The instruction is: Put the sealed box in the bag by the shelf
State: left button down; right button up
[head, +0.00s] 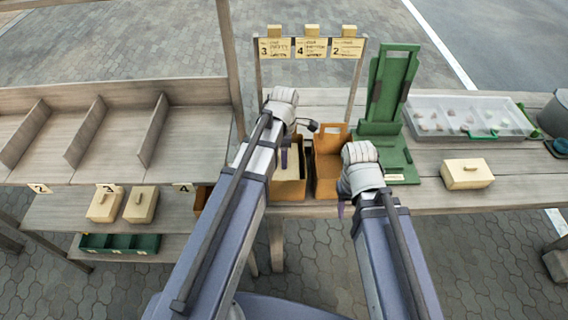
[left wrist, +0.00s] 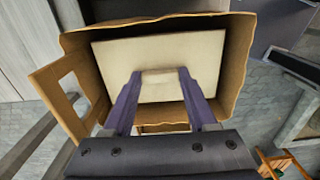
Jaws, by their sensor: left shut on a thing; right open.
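In the left wrist view my left gripper (left wrist: 158,80) is shut on the small raised grip of a cream box (left wrist: 190,50). The box is inside the open mouth of a brown bag (left wrist: 245,50), whose walls surround it; whether it rests on the bottom I cannot tell. In the head view this bag (head: 289,190) stands on the bench beside the shelf, with my left gripper (head: 285,158) over it. A second brown bag (head: 330,170) stands just right of it. My right gripper (head: 341,210) is open near the bench's front edge, its fingers mostly hidden by the wrist.
A slotted shelf (head: 120,130) stands left, with two cream boxes (head: 105,204) (head: 141,205) and a green tray (head: 120,244) below. Right are a green stand (head: 385,110), another cream box (head: 467,173) and a clear bin (head: 465,116). Number tags (head: 310,48) hang behind the bags.

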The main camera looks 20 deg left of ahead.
pick_arm(q)
notch_tip(320, 180, down, 2)
jog(key=shift+f+b, duration=0.25)
jog(key=shift+b, duration=0.45)
jog(key=shift+r, duration=0.15)
pick_arm(e)
notch_tip(320, 180, down, 2)
jog(key=shift+f, duration=0.1)
jog(key=shift+f, duration=0.1)
pick_arm(q)
jog(key=shift+c, duration=1)
grip_release()
